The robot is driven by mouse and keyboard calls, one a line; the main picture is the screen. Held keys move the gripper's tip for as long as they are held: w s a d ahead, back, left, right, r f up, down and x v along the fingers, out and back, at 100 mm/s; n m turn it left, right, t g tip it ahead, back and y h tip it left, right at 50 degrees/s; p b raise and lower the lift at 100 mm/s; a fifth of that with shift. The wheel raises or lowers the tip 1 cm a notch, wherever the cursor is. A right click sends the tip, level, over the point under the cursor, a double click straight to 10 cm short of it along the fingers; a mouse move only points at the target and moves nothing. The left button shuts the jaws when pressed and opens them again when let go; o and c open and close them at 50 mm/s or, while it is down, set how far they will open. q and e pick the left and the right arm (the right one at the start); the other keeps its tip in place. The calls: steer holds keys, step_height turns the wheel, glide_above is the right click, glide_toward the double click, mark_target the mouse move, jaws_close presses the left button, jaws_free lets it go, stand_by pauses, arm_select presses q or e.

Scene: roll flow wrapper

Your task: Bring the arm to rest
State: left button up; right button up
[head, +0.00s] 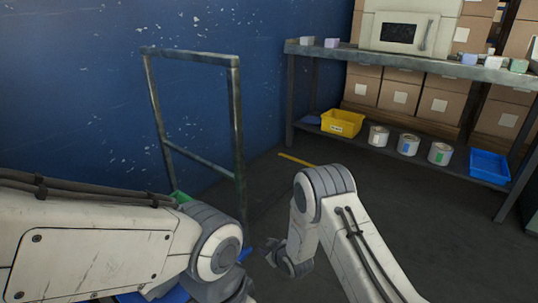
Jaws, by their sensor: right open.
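My right arm comes in from the lower right, bends at its elbow and drops to the wrist. My right gripper (271,250) shows small and dark at the wrist's left side, low over the floor; it is open, with nothing seen between its fingers. My left arm reaches in from the left edge across the lower left. Its far end runs out of the bottom of the view, so my left gripper is not seen.
A metal frame (239,130) stands by the blue wall, behind my left arm. Blue and green pieces are partly hidden behind my left arm.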

steer(key=s+d+r+m+g+h, duration=0.35)
steer(key=s+d+r+m, duration=0.2)
steer(key=d+r, duration=0.7)
steer(key=s+d+r+m+g+h, duration=0.1)
steer(key=s+d+r+m+g, duration=0.2)
steer(key=s, duration=0.7)
steer(key=s+d+r+m+g+h, duration=0.1)
steer(key=s+d+r, duration=0.35)
steer(key=s, duration=0.55)
steer(key=s+a+r+n+g+y+p, duration=0.2)
steer(key=s+a+r+n+p, duration=0.5)
steer(key=s+a+r+p, duration=0.65)
step_height(320, 180, up, 40)
steer(key=p, duration=3.3)
steer(key=shift+a+p, duration=0.3)
steer(key=shift+a, duration=0.15)
